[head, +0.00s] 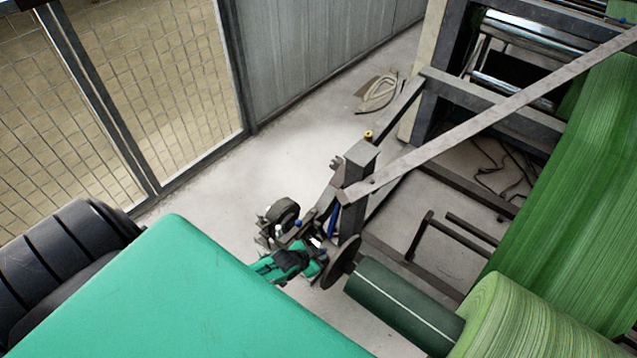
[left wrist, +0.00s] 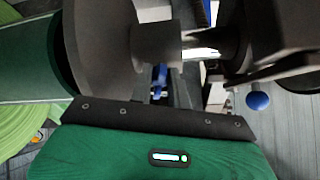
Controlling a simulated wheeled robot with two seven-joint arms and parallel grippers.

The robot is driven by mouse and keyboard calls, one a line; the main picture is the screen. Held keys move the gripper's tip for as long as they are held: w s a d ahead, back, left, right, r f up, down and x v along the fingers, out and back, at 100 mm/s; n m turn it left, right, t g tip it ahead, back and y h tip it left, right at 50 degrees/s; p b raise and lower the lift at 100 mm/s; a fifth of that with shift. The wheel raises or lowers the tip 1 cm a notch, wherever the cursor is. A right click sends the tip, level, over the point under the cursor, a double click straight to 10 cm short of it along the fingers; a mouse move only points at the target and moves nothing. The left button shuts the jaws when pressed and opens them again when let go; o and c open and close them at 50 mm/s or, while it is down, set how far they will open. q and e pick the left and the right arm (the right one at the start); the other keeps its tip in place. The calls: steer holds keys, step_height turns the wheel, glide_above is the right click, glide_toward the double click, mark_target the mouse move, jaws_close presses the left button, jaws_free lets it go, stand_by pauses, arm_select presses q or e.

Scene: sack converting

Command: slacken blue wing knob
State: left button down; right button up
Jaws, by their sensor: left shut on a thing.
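The blue wing knob (left wrist: 160,78) shows as a small blue piece straight ahead of my left gripper in the left wrist view, low between dark metal parts. My left gripper (head: 318,246), green and black, reaches in at the frame by the dark round flange of the roll shaft in the head view. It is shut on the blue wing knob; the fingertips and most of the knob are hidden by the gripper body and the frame. My right gripper is in neither view.
A dark round flange (head: 340,261) and green roll core (head: 400,305) stand close right of the gripper. A steel post (head: 355,190) rises behind it. A blue ball knob (left wrist: 258,100) sits to the right in the wrist view. Clear floor (head: 290,140) lies beyond.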

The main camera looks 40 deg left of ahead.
arm_select(q)
steer(key=n+y+p, duration=0.1)
steer(key=n+p, duration=0.1)
steer(key=n, duration=0.4)
steer(key=shift+d, duration=0.2)
steer(key=shift+w+d+r+n+g+y+p, duration=0.15)
steer(key=shift+n+y+p, duration=0.5)
steer(key=shift+n, duration=1.25)
steer(key=shift+s+f+n+g+y+p, duration=0.1)
steer(key=shift+n+g+y+p, duration=0.1)
steer(key=shift+n+p, duration=1.25)
steer(key=shift+w+d+r+n+g+y+p, duration=0.15)
steer(key=shift+n+y+p, duration=0.25)
steer(key=shift+n, duration=1.95)
steer(key=shift+s+a+f, duration=0.1)
steer(key=shift+s+a, duration=0.05)
steer(key=c, duration=1.3)
jaws_free()
